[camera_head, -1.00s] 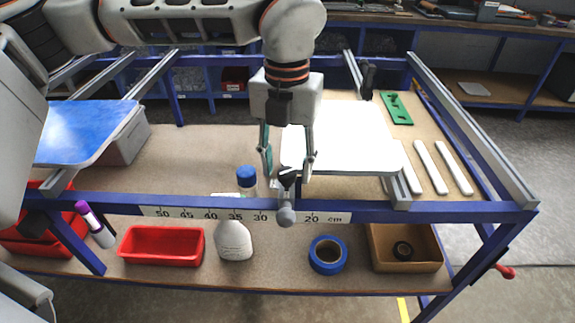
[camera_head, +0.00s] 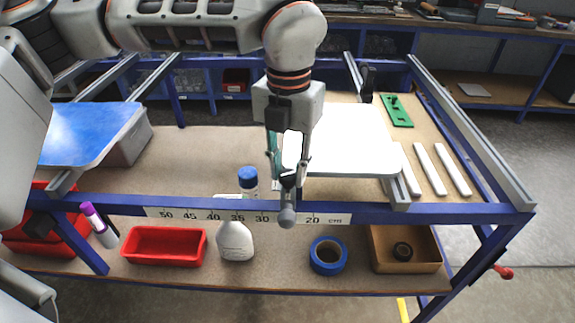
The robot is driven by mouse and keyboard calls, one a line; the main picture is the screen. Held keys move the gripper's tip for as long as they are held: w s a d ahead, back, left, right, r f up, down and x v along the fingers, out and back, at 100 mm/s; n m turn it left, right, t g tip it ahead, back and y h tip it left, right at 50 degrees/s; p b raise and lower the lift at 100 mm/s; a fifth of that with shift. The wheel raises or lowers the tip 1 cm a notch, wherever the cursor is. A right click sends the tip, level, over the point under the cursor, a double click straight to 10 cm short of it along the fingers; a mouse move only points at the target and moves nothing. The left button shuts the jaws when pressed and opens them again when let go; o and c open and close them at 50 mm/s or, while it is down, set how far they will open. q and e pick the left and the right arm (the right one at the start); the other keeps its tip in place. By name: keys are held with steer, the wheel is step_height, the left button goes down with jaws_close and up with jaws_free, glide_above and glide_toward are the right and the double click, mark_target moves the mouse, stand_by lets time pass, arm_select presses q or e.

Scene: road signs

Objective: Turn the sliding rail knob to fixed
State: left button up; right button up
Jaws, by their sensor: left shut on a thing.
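The sliding rail knob (camera_head: 287,216) is a grey rounded knob with a dark upper part, at the front blue rail (camera_head: 420,213) beside a centimetre scale (camera_head: 247,217), between the 30 and 20 marks. My left gripper (camera_head: 289,179) comes down from above and is shut on the dark upper part of the knob. The fingers partly hide that part. My right gripper is not in view.
A white board (camera_head: 350,140) lies just behind the gripper. A bottle with a blue cap (camera_head: 247,177) stands close to its left. A red tray (camera_head: 165,246), blue tape (camera_head: 327,256) and a brown box (camera_head: 407,252) sit on the lower shelf.

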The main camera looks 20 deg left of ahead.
arm_select(q)
steer(key=shift+r+m+p, duration=0.15)
steer(key=shift+m+p, duration=0.55)
steer(key=shift+m, duration=0.4)
steer(key=shift+m+p, duration=0.35)
steer(key=shift+m, duration=0.15)
steer(key=shift+m+p, duration=0.3)
steer(key=shift+m, duration=0.4)
steer(key=shift+f, duration=0.2)
steer(key=o, duration=1.1)
steer(key=shift+r, duration=0.15)
